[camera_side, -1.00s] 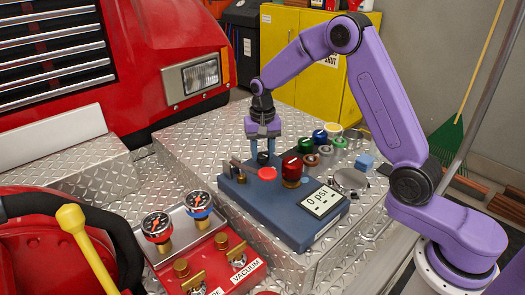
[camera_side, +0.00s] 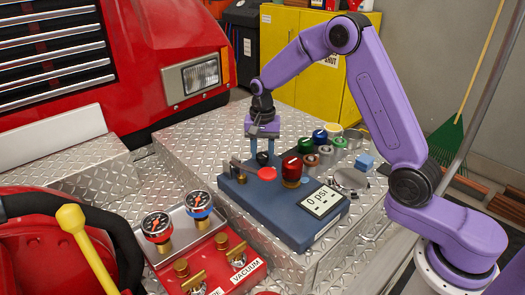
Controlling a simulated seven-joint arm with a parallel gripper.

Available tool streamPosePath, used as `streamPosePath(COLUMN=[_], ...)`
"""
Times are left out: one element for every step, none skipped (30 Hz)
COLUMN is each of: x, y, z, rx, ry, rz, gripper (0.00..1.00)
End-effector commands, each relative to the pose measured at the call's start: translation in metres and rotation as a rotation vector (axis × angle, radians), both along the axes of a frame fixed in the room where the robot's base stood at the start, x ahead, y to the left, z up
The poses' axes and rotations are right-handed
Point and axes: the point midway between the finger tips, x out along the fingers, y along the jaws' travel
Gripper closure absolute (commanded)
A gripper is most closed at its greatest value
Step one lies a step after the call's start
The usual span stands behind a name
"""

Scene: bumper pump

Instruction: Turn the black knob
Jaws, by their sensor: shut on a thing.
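The black knob (camera_side: 263,158) sits on the blue-grey control panel (camera_side: 272,206), near its back left. My gripper (camera_side: 262,156) points straight down over it. Its two blue-grey fingers stand on either side of the knob and are shut on it. The fingers partly cover the knob's sides. The panel's display (camera_side: 322,201) reads 0 psi.
A red button (camera_side: 267,174) and a red knob (camera_side: 291,168) stand close to the right of the black knob. A brass-coloured fitting (camera_side: 238,171) is just left. Several coloured caps (camera_side: 320,138) stand behind the panel. Gauges (camera_side: 157,226) are at front left.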

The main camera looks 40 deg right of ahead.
Motion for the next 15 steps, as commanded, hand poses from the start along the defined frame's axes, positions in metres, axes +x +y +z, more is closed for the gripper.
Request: streamPosePath(x=[0.0008, 0.0008, 0.0007, 0.0007, 0.0006, 0.0006, 0.0005, 0.0005, 0.0004, 0.0004, 0.0004, 0.0004, 0.0006, 0.0007, 0.0009], y=[-0.0003, -0.0003, -0.0003, -0.0003, -0.0004, -0.0003, -0.0002, -0.0002, -0.0002, -0.0002, -0.0002, -0.0001, -0.0001, -0.0001, -0.0002], z=[0.0011, 0.0011, 0.001, 0.0009, 0.0008, 0.0007, 0.0006, 0.0006, 0.0005, 0.0004, 0.0006, 0.0015, 0.0026, 0.0045, 0.0079], rx=[0.001, 0.001, 0.001, 0.001, 0.001, 0.001, 0.001, 0.001, 0.001, 0.0, 0.0, 0.001, 0.001, 0.001, 0.001], ry=[-0.004, -0.004, -0.004, -0.003, -0.002, -0.002, -0.002, -0.002, -0.002, -0.001, -0.001, -0.002, -0.002, -0.002, -0.004], rz=[-0.003, -0.003, -0.003, -0.003, -0.002, -0.002, -0.002, -0.002, -0.001, -0.001, -0.001, -0.001, -0.001, -0.001, -0.001], gripper=[0.51, 0.41, 0.35, 0.35, 0.35, 0.35, 0.35, 0.35, 0.35, 0.35, 0.35, 0.35, 0.35, 0.35, 0.35])
